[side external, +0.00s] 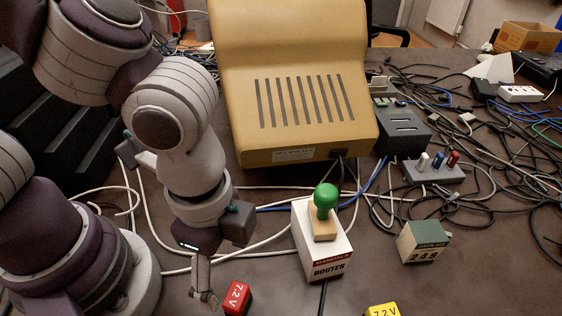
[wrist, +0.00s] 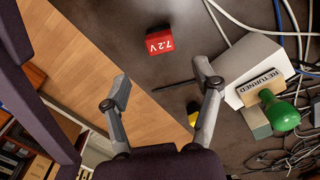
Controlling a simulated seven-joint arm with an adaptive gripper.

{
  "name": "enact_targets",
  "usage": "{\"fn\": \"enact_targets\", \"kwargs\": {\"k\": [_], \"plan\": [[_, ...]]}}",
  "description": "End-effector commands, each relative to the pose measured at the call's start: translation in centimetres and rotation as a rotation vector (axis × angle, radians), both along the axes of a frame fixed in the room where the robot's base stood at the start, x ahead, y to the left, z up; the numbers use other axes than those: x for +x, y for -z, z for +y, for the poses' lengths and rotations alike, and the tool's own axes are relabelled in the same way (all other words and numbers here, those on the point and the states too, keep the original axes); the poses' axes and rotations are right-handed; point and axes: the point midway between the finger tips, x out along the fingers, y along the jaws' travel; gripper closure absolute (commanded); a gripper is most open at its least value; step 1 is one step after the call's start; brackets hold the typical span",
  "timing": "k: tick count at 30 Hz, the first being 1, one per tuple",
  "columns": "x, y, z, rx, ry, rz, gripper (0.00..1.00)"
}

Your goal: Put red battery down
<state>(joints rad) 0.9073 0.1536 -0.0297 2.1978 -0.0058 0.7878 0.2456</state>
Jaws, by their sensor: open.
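The red battery (side external: 237,298), marked 7.2V, rests on the dark table at the bottom of the side view, just right of my gripper (side external: 205,298). In the wrist view the red battery (wrist: 172,41) lies beyond the open fingertips, apart from them and near the table edge. My gripper (wrist: 160,88) is open, with nothing between its two fingers.
A yellow battery (side external: 382,310) is at the bottom edge. A white router box (side external: 312,250) with a green-handled stamp (side external: 325,200) on it stands right of the red battery. A green-topped block (side external: 423,242) and tangled cables lie further right. A beige monitor (side external: 290,60) stands behind.

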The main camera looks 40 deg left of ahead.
Motion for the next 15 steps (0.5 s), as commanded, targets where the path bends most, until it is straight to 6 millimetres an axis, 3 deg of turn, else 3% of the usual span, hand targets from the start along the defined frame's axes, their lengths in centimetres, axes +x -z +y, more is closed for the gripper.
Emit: {"fn": "enact_targets", "kwargs": {"k": [4, 7, 11, 15], "plan": [[0.2, -1.6, 0.2, -0.005, -0.017, -0.005, 0.35], [1.9, -3.3, 2.0, -0.054, -0.168, -0.05, 0.35], [4.6, -6.4, 7.5, -0.158, -0.554, -0.176, 0.35], [5.1, -8.8, 13.3, -0.246, -0.937, -0.33, 0.35]]}}
